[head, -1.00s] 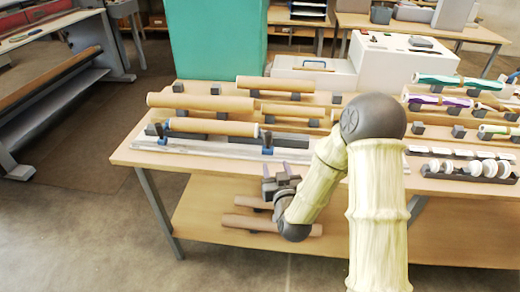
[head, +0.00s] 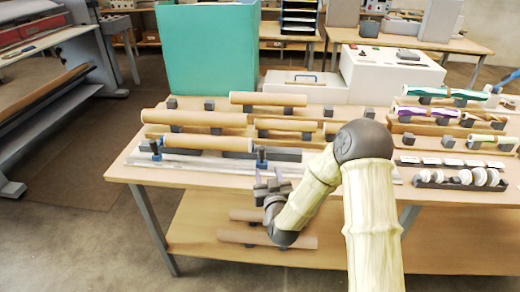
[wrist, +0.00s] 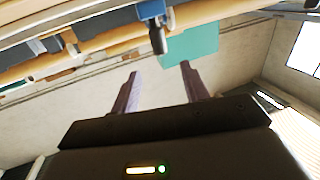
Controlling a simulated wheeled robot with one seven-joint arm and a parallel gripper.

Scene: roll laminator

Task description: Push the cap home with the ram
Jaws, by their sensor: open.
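A metal rail fixture (head: 205,165) lies along the table's front edge, with a cardboard tube (head: 208,143) on it. I cannot make out a cap at the tube end. My gripper (head: 272,184) is open and empty, fingers upward, just below and in front of the ram at the table edge. In the wrist view its two fingers (wrist: 160,82) stand apart, with the ram handle beyond them.
Several cardboard tubes rest on dark supports behind the fixture. A dark rack of white round pieces (head: 460,179) and film rolls (head: 445,93) are at right. A white machine (head: 392,75) and a green cabinet (head: 208,50) stand behind. Tubes lie on the lower shelf (head: 225,215).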

